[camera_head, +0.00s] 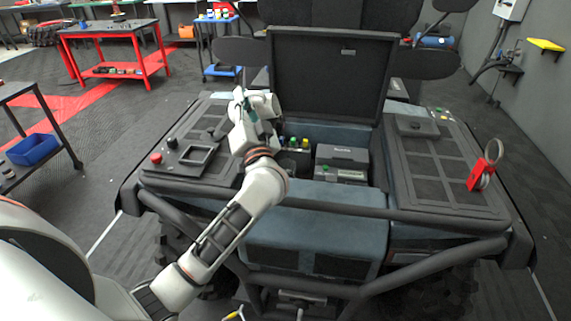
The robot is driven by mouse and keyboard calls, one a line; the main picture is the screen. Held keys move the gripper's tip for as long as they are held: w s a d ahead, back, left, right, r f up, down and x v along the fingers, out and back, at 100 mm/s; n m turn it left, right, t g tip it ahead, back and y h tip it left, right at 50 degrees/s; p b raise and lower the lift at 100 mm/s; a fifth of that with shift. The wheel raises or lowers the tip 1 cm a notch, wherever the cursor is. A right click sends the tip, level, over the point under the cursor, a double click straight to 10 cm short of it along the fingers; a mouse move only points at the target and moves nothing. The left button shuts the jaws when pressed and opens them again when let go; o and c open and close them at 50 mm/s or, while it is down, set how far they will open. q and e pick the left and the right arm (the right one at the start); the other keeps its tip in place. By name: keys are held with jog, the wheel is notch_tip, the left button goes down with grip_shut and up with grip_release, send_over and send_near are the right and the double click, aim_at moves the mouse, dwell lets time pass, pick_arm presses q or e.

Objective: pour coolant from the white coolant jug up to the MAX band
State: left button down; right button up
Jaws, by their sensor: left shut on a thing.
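My left arm reaches in from the lower left over the vehicle's left deck. My left gripper (245,108) is at its end, left of the open bay, and its fingers are mostly hidden by my wrist. A white rounded body beside it, which looks like the white coolant jug (267,103), is partly covered by the wrist. Its spout and tilt cannot be made out. In the bay (325,133), to the right of the gripper, stand several small coloured caps (293,142). The MAX band cannot be made out. My right gripper is not in view.
A raised black lid (328,75) stands behind the bay. A dark grey box (342,158) sits in the bay's right part. A tubular bar crosses the vehicle's front. A red table (112,45) stands back left.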

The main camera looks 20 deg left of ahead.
pick_arm(q)
jog(key=shift+s+r+p, duration=0.15)
jog(key=shift+s+p, duration=0.15)
jog(key=shift+p, duration=0.25)
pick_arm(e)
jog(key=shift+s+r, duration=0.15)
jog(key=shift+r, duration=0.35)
pick_arm(q)
jog(key=shift+s+p, duration=0.15)
jog(key=shift+p, duration=0.25)
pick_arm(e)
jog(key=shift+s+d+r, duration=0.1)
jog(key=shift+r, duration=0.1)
pick_arm(q)
jog(key=shift+s+m+t+p, duration=0.25)
jog(key=shift+m+t+p, duration=0.05)
jog(key=shift+m, duration=0.1)
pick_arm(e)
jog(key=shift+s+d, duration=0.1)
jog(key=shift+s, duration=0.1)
pick_arm(q)
jog(key=shift+s+r+m, duration=0.2)
jog(key=shift+s+m, duration=0.05)
jog(key=shift+m, duration=0.15)
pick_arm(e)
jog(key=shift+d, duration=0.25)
